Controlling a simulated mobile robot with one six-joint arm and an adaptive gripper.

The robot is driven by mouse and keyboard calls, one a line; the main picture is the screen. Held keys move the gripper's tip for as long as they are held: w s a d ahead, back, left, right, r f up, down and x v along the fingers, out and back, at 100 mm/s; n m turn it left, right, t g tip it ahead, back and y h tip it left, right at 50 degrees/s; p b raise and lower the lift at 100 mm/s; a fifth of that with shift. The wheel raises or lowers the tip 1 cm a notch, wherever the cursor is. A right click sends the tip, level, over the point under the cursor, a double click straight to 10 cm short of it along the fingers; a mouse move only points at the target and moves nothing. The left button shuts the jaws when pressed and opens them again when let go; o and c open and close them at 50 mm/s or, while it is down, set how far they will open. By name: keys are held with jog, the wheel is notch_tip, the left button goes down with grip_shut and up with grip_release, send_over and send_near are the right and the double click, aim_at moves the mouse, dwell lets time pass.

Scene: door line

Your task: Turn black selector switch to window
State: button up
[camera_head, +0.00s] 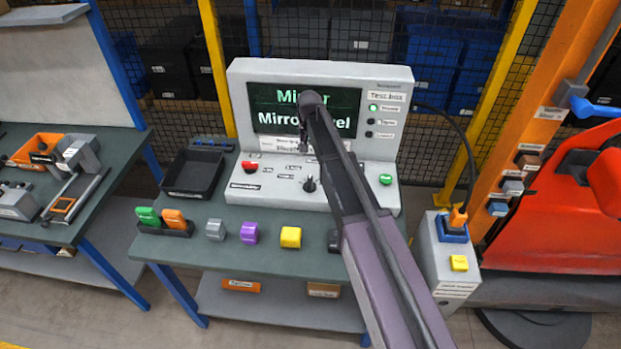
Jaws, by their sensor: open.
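The black selector switch (310,184) is a small dark knob on the sloped lower face of the light grey test box (240,189). Small labels surround it, too small to read. My arm comes up from the lower right and passes just right of the knob. My gripper (304,146) seems to be the small dark part hanging below the arm's far end, above the knob and apart from it. Its fingers are small and partly hidden by the arm. The screen (275,100) shows green "Mirror" over white "Mirror ...el", partly covered by my arm.
A red button (250,167) and a green button (385,180) flank the knob. A black tray (194,174) stands left on the green table. Coloured blocks, including a yellow one (291,237), line its front edge. A grey box (443,262) with an orange plug stands right.

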aim_at(310, 181)
jog(key=shift+f, duration=0.2)
notch_tip(310, 181, down, 14)
jog(key=b, duration=1.4)
jog(key=shift+r, duration=0.25)
dwell(0.4)
jog(key=shift+s+d, duration=0.1)
grip_shut()
